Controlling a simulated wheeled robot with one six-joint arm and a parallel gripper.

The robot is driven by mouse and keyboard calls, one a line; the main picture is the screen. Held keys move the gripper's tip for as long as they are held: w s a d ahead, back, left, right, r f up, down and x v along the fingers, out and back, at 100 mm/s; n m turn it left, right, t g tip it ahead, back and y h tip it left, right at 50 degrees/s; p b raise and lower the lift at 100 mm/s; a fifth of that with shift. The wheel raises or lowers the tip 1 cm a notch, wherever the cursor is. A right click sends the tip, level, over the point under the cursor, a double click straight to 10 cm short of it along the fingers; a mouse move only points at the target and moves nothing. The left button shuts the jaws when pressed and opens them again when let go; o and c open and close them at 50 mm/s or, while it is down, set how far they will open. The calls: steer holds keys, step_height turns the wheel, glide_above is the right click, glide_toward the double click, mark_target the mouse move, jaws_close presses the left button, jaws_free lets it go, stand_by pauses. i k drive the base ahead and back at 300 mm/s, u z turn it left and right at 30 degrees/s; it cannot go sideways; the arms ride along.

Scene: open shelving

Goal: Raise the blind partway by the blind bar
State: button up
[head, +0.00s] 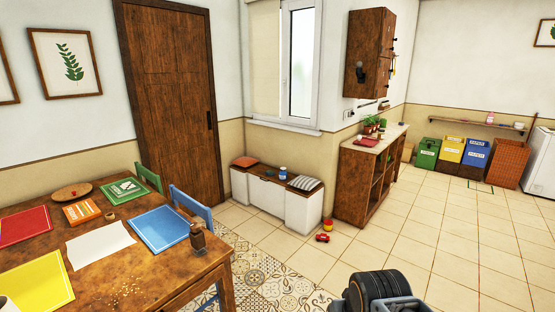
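A pale beige blind (264,60) hangs over the left part of the window, down to near the sill. Its top is cut off by the picture's upper edge. I cannot make out the blind bar clearly at this distance. The window (301,62) has a white frame, and its right pane is uncovered. A dark ribbed part of my own arm shows at the bottom edge, far from the blind. My gripper's fingers are not in view.
A white bench (297,212) with cushions stands below the window. A wooden shelf unit (369,170) with plants is right of it, with a toy car (322,238) on the floor nearby. A cluttered table (120,265) fills the left. The tiled floor at right is clear.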

mark_target(264, 106)
steer(key=z, duration=0.05)
steer(key=i, duration=2.25)
steer(key=u, duration=0.4)
steer(key=i, duration=2.9)
steer(key=u, duration=0.5)
steer(key=i, duration=1.2)
steer(key=u, duration=0.15)
